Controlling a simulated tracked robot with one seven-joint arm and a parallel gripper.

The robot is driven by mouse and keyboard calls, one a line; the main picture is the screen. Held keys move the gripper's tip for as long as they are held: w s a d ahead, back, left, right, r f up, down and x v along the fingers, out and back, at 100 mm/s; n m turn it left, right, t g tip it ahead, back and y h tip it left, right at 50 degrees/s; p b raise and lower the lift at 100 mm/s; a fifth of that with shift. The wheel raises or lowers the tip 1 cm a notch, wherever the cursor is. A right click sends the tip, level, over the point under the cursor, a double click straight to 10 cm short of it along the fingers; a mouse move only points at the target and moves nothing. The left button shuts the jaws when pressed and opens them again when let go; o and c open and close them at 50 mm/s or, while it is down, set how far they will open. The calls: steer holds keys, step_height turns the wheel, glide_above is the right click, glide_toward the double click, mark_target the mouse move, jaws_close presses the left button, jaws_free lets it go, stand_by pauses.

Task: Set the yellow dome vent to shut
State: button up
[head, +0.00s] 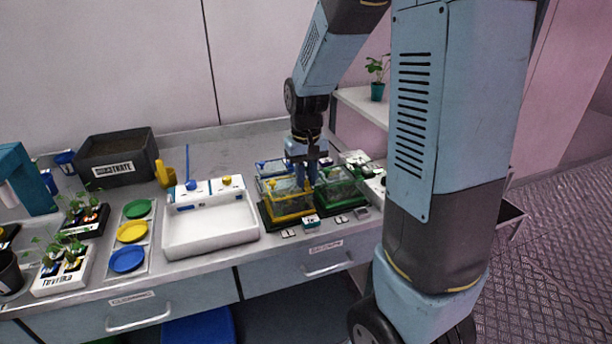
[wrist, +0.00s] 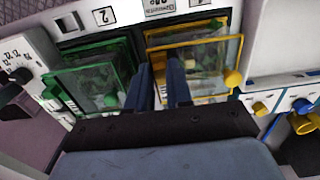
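The yellow-framed clear dome (head: 290,208) stands on a dark base on the bench, and it also shows in the wrist view (wrist: 196,70). A round yellow knob (wrist: 233,78), which looks like its vent control, sits at one corner of the frame. My gripper (head: 305,178) is above the domes, pointing down, near the yellow dome's edge beside the green one. In the wrist view my gripper (wrist: 158,75) has two dark blue fingers apart, with nothing visibly held between them. The knob is right of the fingers there and apart from them. I cannot read the vent's setting.
A green-framed dome (head: 340,187) stands close beside the yellow one, and a blue-framed one (head: 272,166) behind. A white sink tray (head: 208,225) with blue and yellow knobs is to the left. A shelf with a potted plant (head: 377,88) is at the right.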

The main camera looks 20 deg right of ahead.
mark_target(307, 181)
steer(key=o, duration=0.4)
steer(key=shift+r, duration=0.1)
step_height(307, 181, up, 14)
steer(key=shift+f, duration=0.25)
stand_by(0.3)
stand_by(0.3)
steer(key=s+r+t, duration=0.1)
steer(key=s+t, duration=0.1)
steer(key=s, duration=0.4)
steer(key=s+r+t, duration=0.1)
steer(key=s, duration=0.5)
steer(key=s+r+t, duration=0.1)
steer(key=s+t, duration=0.1)
steer(key=s, duration=0.4)
steer(key=shift+s+r+t, duration=0.1)
steer(key=shift+s+t, duration=0.2)
